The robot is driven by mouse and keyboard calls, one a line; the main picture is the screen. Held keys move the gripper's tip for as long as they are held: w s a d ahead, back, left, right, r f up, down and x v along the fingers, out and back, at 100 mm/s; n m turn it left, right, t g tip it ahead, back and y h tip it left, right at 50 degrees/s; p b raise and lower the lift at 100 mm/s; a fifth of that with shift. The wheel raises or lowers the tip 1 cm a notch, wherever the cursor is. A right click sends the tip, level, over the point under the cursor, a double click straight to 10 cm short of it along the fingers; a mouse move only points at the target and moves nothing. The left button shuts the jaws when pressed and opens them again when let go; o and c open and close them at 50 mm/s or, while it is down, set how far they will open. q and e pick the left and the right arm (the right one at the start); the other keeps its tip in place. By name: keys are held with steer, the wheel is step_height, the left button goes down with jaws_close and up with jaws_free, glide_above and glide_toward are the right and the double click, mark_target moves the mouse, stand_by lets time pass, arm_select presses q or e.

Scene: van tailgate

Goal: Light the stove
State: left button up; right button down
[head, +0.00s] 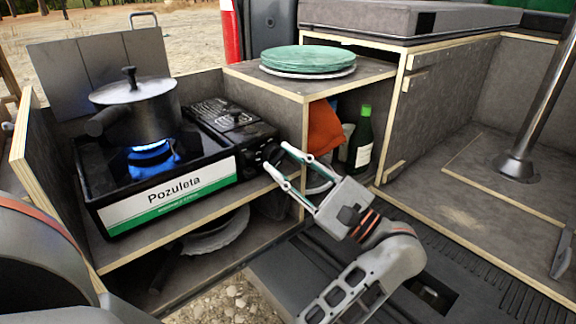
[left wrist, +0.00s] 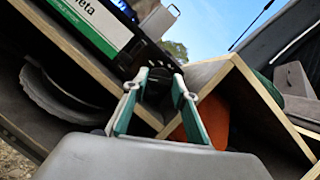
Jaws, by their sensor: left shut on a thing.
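The black camping stove (head: 170,195) with a white and green "Pozuleta" front stands on a wooden shelf at the left. A blue flame (head: 152,158) burns under the lidded grey pot (head: 140,108) on it. My left gripper (head: 276,160) is at the right end of the stove's front, its two fingers closed around the dark control knob (head: 266,153). The left wrist view shows the fingers (left wrist: 160,82) on both sides of this dark part; the knob is mostly hidden between them. My right gripper is in neither view.
Green plates (head: 307,58) are stacked on the wooden cabinet right of the stove. Below them are an orange cloth (head: 323,128) and a green bottle (head: 360,140). A pan (head: 216,234) lies on the shelf under the stove. A metal post (head: 540,90) stands at the right.

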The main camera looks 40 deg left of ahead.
arm_select(q)
steer(key=shift+r, duration=0.1)
steer(key=o, duration=0.8)
steer(key=shift+a, duration=0.1)
step_height(320, 180, up, 10)
stand_by(0.3)
